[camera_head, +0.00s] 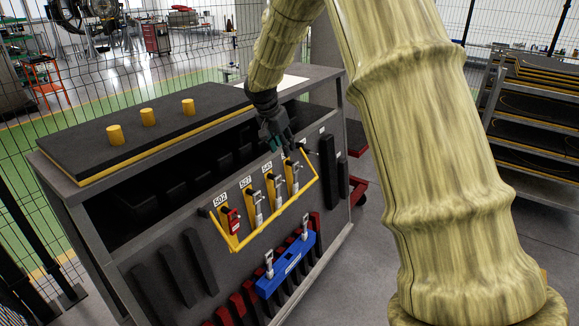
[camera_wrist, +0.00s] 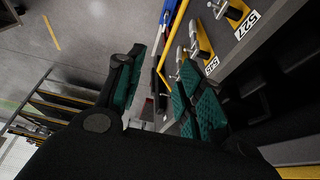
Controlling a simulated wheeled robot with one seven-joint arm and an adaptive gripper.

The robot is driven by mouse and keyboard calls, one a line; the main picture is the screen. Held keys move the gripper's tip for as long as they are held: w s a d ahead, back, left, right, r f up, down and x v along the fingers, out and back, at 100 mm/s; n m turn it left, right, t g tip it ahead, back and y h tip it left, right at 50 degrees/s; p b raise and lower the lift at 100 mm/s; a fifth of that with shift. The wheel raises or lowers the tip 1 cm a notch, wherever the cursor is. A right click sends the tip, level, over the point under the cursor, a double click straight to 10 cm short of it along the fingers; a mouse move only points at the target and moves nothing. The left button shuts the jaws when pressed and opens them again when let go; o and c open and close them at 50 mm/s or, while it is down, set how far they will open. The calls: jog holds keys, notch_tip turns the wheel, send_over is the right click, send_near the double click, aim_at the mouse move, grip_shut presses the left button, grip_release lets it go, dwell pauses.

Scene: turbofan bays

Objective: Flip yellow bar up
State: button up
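The yellow bar (camera_head: 278,213) is a U-shaped bar on the front panel of the grey bench. Its long side hangs low across a row of numbered yellow latches (camera_head: 270,188). Its right end runs up toward a dark pivot near my gripper. My gripper (camera_head: 277,143) is above the right part of the row, close to the panel. In the wrist view, my gripper (camera_wrist: 160,72) is open, with green pads apart. The yellow bar (camera_wrist: 178,32) shows beyond and between the fingers there. I cannot tell whether a finger touches it.
A blue bar (camera_head: 288,262) with silver latches sits lower on the panel. A red lock (camera_head: 231,220) hangs at the left latch. The bench top has a black board (camera_head: 150,130) with three yellow pegs. A rack (camera_head: 540,125) stands at the right.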

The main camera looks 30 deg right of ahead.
jog(key=shift+s+a+r, duration=0.15)
jog(key=shift+a+r, duration=0.1)
jog(key=shift+r, duration=0.35)
